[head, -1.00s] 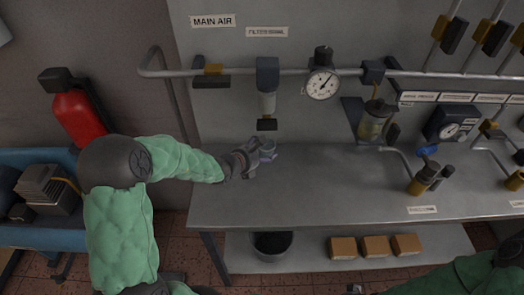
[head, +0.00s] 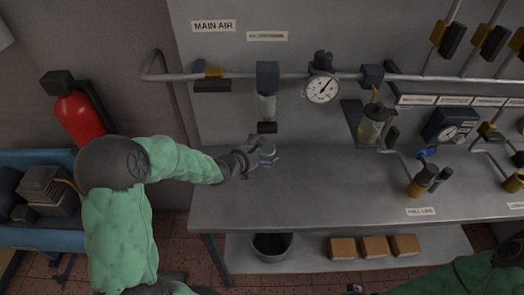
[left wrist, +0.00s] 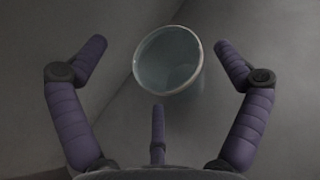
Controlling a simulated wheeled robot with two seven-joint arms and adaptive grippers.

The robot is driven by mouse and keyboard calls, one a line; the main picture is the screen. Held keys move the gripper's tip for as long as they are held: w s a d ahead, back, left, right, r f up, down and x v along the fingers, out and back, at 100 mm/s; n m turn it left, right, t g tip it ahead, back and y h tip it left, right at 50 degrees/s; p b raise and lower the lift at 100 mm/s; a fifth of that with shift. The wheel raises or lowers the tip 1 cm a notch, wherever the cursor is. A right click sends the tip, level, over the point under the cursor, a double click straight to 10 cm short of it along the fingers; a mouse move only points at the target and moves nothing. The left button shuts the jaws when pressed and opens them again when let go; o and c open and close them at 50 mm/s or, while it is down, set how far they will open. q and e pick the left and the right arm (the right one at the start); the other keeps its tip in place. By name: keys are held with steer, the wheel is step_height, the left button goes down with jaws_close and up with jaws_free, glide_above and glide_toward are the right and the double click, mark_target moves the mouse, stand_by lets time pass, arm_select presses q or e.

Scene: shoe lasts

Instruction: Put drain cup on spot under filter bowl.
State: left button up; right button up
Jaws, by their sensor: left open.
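The drain cup (head: 268,152) is a small clear cup with a pale rim, at the bench below the filter bowl (head: 267,106). In the left wrist view the cup (left wrist: 168,62) appears tilted, beyond the fingertips and between the two side fingers. My left gripper (head: 257,156) is open beside the cup, with visible gaps between its fingers and the cup. The spot under the bowl cannot be made out. My right arm enters at the lower right; its gripper (head: 354,288) barely shows at the bottom edge.
The grey bench (head: 320,190) is clear around the cup and to its right. The pressure gauge (head: 322,87) and an oiler-like unit (head: 372,125) hang at the back panel. Brass fittings (head: 420,182) stand at the right. A bucket (head: 271,246) and boxes sit below.

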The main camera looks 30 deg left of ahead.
arm_select(q)
steer(key=p+v, duration=0.3)
steer(key=v, duration=0.8)
steer(key=shift+s, duration=0.2)
